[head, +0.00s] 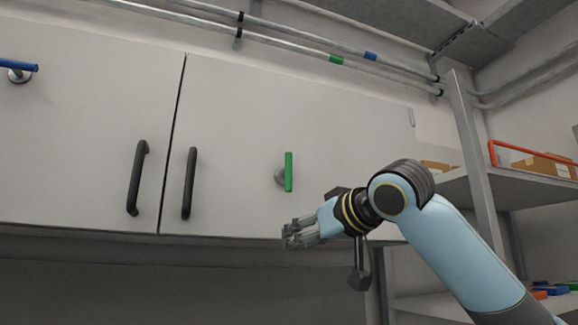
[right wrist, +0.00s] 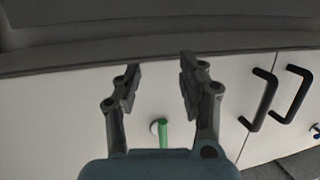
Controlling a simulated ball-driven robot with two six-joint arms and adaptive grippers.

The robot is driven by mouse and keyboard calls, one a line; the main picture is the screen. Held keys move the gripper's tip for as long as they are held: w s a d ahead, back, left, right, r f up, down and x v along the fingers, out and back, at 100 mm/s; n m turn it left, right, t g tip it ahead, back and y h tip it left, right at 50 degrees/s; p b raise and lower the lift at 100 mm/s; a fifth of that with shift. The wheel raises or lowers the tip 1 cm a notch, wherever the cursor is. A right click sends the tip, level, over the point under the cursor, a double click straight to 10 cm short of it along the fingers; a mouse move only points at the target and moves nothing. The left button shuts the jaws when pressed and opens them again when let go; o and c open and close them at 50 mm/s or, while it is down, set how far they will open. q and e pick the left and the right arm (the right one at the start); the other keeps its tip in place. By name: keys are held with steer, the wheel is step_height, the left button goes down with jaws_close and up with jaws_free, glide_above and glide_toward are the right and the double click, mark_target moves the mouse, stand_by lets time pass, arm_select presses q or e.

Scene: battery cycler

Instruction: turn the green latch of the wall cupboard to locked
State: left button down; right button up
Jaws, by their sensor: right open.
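The green latch (head: 289,171) is an upright green bar on a round grey base on the right door of the wall cupboard (head: 240,110). My right gripper (head: 287,238) is just below the latch in the head view, apart from it. In the right wrist view the latch (right wrist: 163,133) shows between the finger bases, and the two fingers of the right gripper (right wrist: 158,80) stand apart with nothing between their tips. My left gripper does not show in either view.
Two black door handles (head: 138,178) (head: 189,183) stand out left of the latch. A blue latch (head: 22,68) is on the left door. Pipes (head: 290,37) run above the cupboard. A shelf rack (head: 510,184) with boxes stands at the right.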

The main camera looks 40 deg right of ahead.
mark_target(290, 172)
steer(key=s+r+t, duration=0.1)
steer(key=s+r, duration=0.2)
steer(key=r, duration=0.4)
steer(key=s+r+t, duration=0.1)
steer(key=s+r, duration=0.2)
steer(key=r, duration=0.4)
steer(key=w+p, duration=0.5)
steer(key=w, duration=0.5)
steer(key=shift+w+d+r+p, duration=0.1)
steer(key=shift+w+d+p, duration=0.1)
steer(key=shift+p, duration=0.1)
steer(key=shift+w, duration=0.5)
steer(key=shift+c, duration=0.3)
jaws_close()
steer(key=shift+s, duration=0.1)
